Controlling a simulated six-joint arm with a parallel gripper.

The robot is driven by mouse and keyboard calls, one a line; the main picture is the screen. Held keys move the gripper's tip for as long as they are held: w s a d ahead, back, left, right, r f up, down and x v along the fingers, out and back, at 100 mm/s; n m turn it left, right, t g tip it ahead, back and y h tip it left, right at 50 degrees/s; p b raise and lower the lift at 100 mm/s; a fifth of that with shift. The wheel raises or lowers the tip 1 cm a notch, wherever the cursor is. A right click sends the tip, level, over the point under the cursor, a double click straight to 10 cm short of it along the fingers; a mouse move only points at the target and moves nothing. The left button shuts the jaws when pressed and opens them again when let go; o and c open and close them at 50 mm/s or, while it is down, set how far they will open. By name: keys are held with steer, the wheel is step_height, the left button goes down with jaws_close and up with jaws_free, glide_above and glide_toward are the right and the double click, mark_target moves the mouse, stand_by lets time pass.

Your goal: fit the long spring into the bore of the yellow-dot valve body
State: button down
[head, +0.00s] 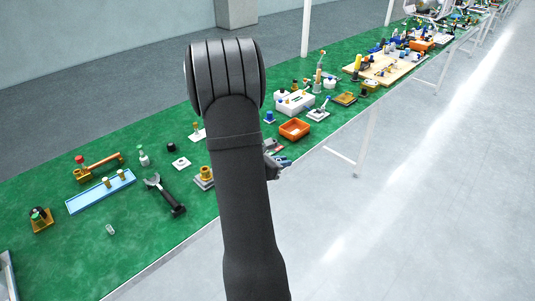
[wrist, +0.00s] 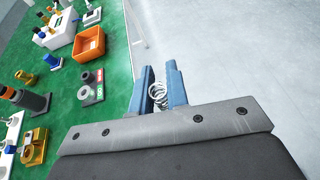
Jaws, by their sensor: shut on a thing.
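My gripper (wrist: 160,82) has blue fingers and is shut on a shiny coiled spring (wrist: 157,94), seen between the fingers in the wrist view. The gripper is out over the pale floor, just off the edge of the green table. In the head view my gripper (head: 275,160) is mostly hidden behind my arm, and the spring cannot be made out. A grey block with a round opening (wrist: 90,86) lies on the table left of the fingers. I cannot make out a yellow dot, so I cannot tell which part is the yellow-dot valve body.
An orange bin (wrist: 89,45) stands near the table edge; it also shows in the head view (head: 294,129). Brass parts (wrist: 34,146) and dark upright pieces (wrist: 34,98) stand further left. A blue tray (head: 101,191) and a black tool (head: 165,194) lie at the near end, with bare green mat around.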

steer(key=s+a+f+m+g+y, duration=0.35)
steer(key=s+f+m+g, duration=0.25)
steer(key=m+g, duration=0.4)
steer(key=s+a+f+m+g+y, duration=0.2)
steer(key=s+a+f+m+g, duration=0.3)
steer(key=m+g, duration=0.55)
steer(key=w+a+m+t+y, duration=0.1)
steer(key=a+m+t+y, duration=0.1)
steer(key=a+m+y, duration=0.3)
steer(key=w+a+r+m+t+y, duration=0.1)
steer(key=w+a+m+t+y, duration=0.1)
steer(key=a+m+y, duration=0.4)
steer(key=w+a+r+m+t+y, duration=0.1)
steer(key=a+m+t+y, duration=0.1)
steer(key=a+m+y, duration=0.4)
steer(key=shift+w+a+r+m+t+y, duration=0.1)
steer(key=shift+w+a+m+t+y, duration=0.15)
steer(key=shift+w+m+y, duration=0.15)
steer(key=w+a+r+m+t+h, duration=0.1)
steer(key=w+r+m+t, duration=0.2)
steer(key=w+m+t, duration=0.3)
steer(key=w+a+r+m+t+h, duration=0.1)
steer(key=w+a+r+m+t, duration=0.1)
steer(key=w+r+m+t, duration=0.2)
steer(key=shift+w+a+m+t, duration=0.15)
steer(key=shift+w+m+t, duration=1.3)
steer(key=shift+w+t, duration=0.55)
